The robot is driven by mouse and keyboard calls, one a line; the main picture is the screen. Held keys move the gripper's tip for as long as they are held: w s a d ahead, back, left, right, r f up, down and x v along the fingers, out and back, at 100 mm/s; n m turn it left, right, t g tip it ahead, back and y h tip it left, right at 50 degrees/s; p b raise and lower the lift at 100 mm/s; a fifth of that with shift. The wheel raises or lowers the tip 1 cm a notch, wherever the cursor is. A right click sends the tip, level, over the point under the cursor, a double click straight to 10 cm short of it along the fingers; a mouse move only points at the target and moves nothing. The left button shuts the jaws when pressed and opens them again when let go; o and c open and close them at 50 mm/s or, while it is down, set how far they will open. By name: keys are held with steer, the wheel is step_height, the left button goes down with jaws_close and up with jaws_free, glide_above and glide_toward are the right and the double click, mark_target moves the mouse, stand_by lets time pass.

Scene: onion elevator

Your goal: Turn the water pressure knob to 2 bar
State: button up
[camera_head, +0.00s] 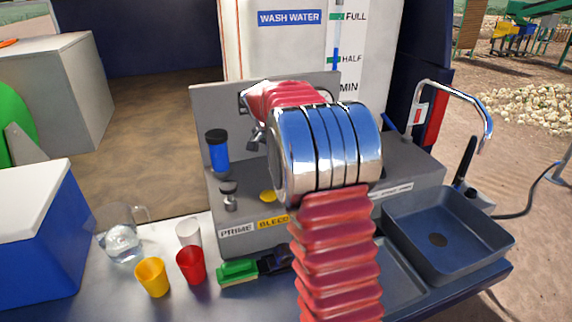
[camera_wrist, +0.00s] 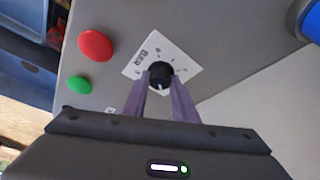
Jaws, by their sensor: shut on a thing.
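The water pressure knob (camera_wrist: 160,74) is black and round with a pale pointer mark. It sits at the middle of a white dial plate (camera_wrist: 177,48) marked BAR, on a grey panel, in the wrist view. The dial's numbers are too small to read. My gripper (camera_wrist: 161,84) has its two purple-grey fingers shut on the knob, one on each side. In the head view my red and chrome arm reaches over the counter to the grey panel and hides the dial and knob.
A red button (camera_wrist: 96,45) and a green button (camera_wrist: 79,84) sit left of the dial.

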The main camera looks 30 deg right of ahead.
steer(key=shift+w, duration=0.1)
stand_by(0.3)
steer(key=o, duration=1)
steer(key=shift+o, duration=0.2)
steer(key=v, duration=1.3)
steer(key=shift+a+r, duration=0.25)
steer(key=shift+r, duration=0.05)
